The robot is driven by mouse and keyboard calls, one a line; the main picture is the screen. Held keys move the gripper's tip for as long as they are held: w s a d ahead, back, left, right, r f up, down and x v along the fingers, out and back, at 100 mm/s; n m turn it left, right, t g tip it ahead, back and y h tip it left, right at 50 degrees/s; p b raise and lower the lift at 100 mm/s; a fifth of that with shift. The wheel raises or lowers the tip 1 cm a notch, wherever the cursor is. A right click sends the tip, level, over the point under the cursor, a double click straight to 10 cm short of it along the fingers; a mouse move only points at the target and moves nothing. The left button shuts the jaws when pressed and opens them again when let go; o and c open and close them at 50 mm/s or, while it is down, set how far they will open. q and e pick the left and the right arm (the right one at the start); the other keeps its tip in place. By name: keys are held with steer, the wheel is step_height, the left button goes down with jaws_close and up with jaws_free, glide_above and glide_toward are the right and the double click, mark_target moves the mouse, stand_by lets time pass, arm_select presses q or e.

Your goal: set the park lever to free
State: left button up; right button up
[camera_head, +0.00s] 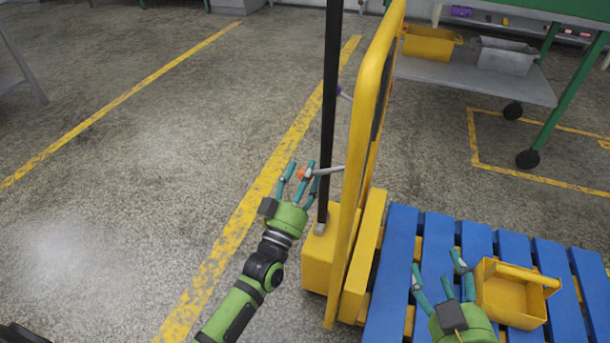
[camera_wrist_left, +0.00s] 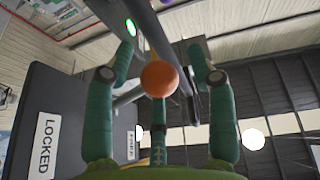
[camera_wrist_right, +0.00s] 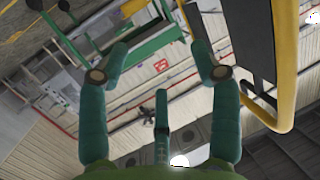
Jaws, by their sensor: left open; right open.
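The park lever (camera_head: 327,171) is a grey rod with an orange ball knob (camera_head: 302,174), sticking out leftward from the yellow upright frame. The knob also shows in the left wrist view (camera_wrist_left: 160,78), between the fingers. My left gripper (camera_head: 300,169) is open, its fingers spread around the knob; I cannot tell whether they touch it. A dark panel in the left wrist view bears a "LOCKED" label (camera_wrist_left: 44,147) and a second, unreadable label (camera_wrist_left: 131,145). A green light (camera_wrist_left: 130,27) glows above. My right gripper (camera_head: 440,270) is open and empty over the blue pallet.
The yellow frame (camera_head: 372,80) and a black post (camera_head: 330,110) stand close to my left gripper. A yellow tool box (camera_head: 512,305) sits on the blue pallet (camera_head: 395,270) beside my right gripper. A grey-shelved cart (camera_head: 480,82) stands behind. The floor at left is clear.

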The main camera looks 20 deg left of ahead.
arm_select(q)
jaws_close()
steer(key=shift+r, duration=0.1)
